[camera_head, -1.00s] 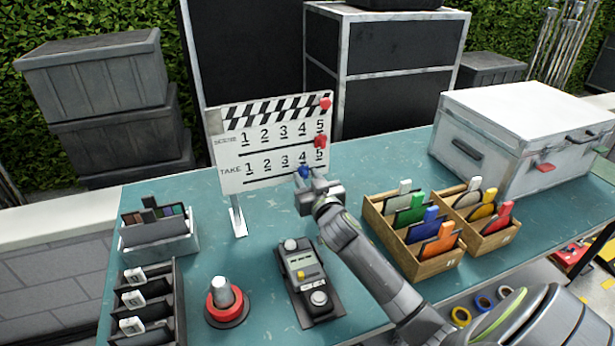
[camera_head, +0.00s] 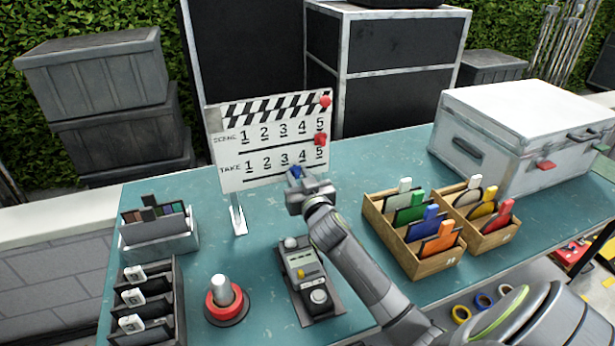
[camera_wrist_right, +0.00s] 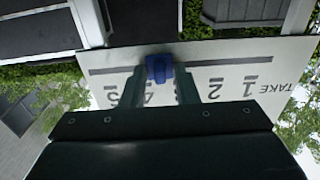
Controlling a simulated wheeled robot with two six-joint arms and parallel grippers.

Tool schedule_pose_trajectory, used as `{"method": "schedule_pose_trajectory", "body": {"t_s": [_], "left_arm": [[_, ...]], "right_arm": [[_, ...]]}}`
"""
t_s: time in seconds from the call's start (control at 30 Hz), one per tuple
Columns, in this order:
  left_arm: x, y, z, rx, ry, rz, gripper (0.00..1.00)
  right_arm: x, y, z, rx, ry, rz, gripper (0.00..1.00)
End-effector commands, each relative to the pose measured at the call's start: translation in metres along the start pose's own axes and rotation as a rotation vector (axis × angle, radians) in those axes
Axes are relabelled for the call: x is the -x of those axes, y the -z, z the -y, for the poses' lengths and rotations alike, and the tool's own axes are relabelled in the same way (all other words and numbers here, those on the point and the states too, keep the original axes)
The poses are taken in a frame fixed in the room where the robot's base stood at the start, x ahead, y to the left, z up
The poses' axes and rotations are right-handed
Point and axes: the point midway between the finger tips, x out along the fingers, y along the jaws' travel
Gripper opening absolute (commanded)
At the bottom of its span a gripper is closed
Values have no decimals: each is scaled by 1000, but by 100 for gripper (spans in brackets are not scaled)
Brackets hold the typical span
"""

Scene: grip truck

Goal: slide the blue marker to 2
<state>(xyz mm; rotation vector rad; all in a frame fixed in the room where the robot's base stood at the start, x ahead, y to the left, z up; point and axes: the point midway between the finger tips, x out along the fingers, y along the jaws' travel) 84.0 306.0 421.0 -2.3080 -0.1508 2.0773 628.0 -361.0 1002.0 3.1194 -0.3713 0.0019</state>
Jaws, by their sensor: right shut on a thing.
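The white clapperboard (camera_head: 232,178) stands on the table with a SCENE row and a TAKE row numbered 1 to 5. The blue marker (camera_head: 295,172) is on the slot line under the TAKE row, between 3 and 4. My right gripper (camera_head: 298,178) is shut on it from the front. In the right wrist view, the board appears upside down, and the blue marker (camera_wrist_right: 160,69) sits between my right gripper's fingers (camera_wrist_right: 160,84); the 3 is hidden. The 2 (camera_wrist_right: 215,87) shows clear of the fingers. My left gripper is out of view.
A red marker (camera_head: 320,139) sits at 5 on the SCENE row. A grey device (camera_head: 307,278) and a red-based button (camera_head: 225,298) stand in front of the board. Wooden card trays (camera_head: 421,268) are to the right, a grey card box (camera_head: 158,240) to the left.

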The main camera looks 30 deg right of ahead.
Motion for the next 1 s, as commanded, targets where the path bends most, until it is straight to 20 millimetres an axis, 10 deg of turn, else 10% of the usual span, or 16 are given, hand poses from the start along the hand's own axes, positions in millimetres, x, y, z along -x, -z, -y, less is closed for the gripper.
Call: {"method": "schedule_pose_trajectory", "body": {"t_s": [0.3, 0.73, 0.77, 0.8, 1.0], "left_arm": [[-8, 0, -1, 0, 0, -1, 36], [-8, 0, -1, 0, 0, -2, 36], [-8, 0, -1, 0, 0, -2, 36], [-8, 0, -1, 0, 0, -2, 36], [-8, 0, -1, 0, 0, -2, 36]], "right_arm": [[0, -2, 58, -7, 2, 2, 0], [0, 0, 66, -2, 0, 3, 0], [0, 0, 66, -2, 0, 3, 28], [0, 0, 66, -2, 0, 3, 33], [0, 0, 66, -2, 1, 2, 33]]}}
